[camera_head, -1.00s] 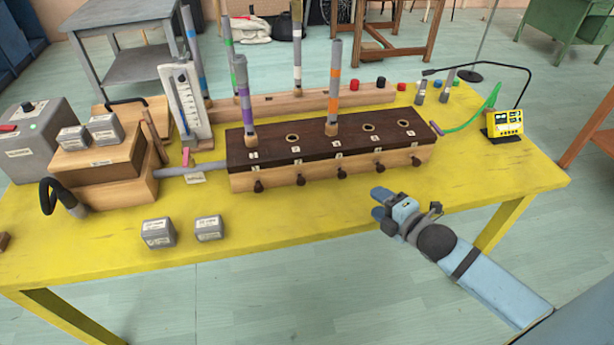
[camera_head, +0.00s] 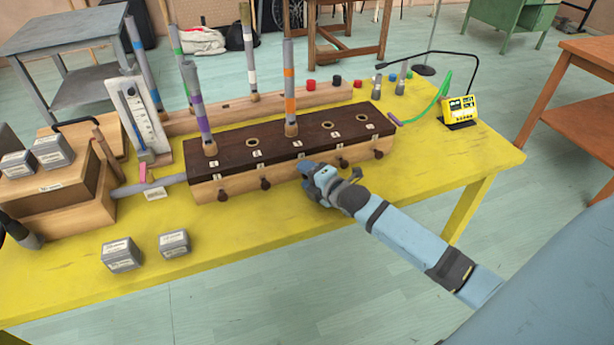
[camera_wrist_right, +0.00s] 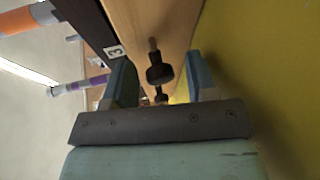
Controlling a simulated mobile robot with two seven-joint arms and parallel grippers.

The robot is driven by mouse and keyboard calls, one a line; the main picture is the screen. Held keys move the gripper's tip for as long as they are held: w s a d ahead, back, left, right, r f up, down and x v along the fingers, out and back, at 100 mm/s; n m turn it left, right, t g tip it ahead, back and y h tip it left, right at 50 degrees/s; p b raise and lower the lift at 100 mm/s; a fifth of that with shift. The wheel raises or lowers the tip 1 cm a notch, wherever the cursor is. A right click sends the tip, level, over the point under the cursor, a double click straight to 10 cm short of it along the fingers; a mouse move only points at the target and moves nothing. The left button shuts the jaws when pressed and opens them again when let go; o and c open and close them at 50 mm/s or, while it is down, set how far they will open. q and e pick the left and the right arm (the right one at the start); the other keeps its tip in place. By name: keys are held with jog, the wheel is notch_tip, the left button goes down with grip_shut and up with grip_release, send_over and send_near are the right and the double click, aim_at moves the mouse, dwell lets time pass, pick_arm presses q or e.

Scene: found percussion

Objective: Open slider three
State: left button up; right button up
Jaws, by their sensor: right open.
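The slider box (camera_head: 240,186) has a dark brown top and a pale wooden front with dark knobs along it. The slider three knob (camera_wrist_right: 159,72) shows in the right wrist view as a black knob on a thin stem, near the label "3" (camera_wrist_right: 115,52). My right gripper (camera_head: 308,178) is at the middle of the box front and hides this knob in the head view. In the right wrist view the gripper (camera_wrist_right: 160,66) is open, with one blue finger on each side of the knob. Contact cannot be told.
An orange-banded tube (camera_head: 290,90) and a purple-banded tube (camera_head: 198,105) stand upright in the box top. Two grey weights (camera_head: 121,255) (camera_head: 174,243) sit on the yellow table (camera_head: 230,230) at front left. A yellow meter (camera_head: 460,110) stands at the right.

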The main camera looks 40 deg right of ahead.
jog(key=shift+w, duration=0.15)
jog(key=shift+c, duration=0.5)
grip_shut()
jog(key=shift+s+a+r+p, duration=0.1)
jog(key=shift+s+a+p, duration=0.05)
jog(key=shift+s+p, duration=0.45)
jog(key=shift+s+a+r+p, duration=0.1)
jog(key=shift+s+a+p, duration=0.05)
jog(key=shift+s+p, duration=0.4)
jog(key=shift+s+f, duration=0.15)
jog(key=shift+s, duration=0.15)
jog(key=shift+f, duration=0.1)
jog(key=shift+o, duration=0.5)
grip_release()
pick_arm(q)
jog(key=shift+s+r, duration=0.1)
jog(key=shift+r, duration=0.25)
